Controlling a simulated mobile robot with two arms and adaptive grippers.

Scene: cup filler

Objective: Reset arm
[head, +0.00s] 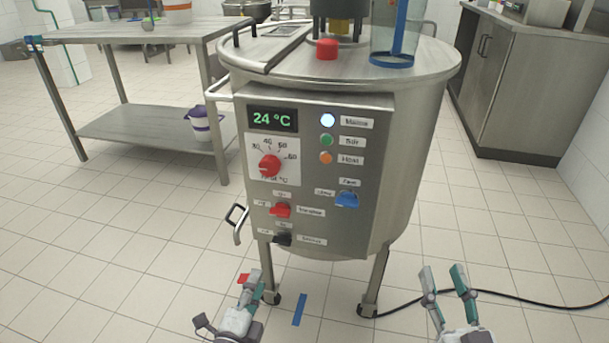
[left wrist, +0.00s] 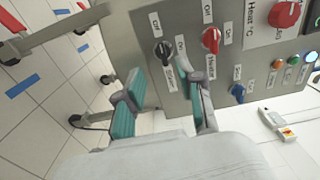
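My left gripper (head: 258,284) is low in front of the steel vat (head: 420,130), near its front leg. In the left wrist view the left gripper (left wrist: 165,95) has its two teal-padded fingers spread with nothing between them. Behind them is the control panel (head: 318,180) with its black knob (head: 283,240) and red knob (head: 280,210). My right gripper (head: 446,272) is at the lower right, over the floor. Its fingers are apart and hold nothing.
A steel table (head: 150,32) stands at the left, with a white and purple bucket (head: 200,128) on its lower shelf. A steel cabinet (head: 520,85) stands at the right. A black cable (head: 540,301) crosses the floor. Blue tape (head: 299,310) lies on the tiles. The front floor is otherwise clear.

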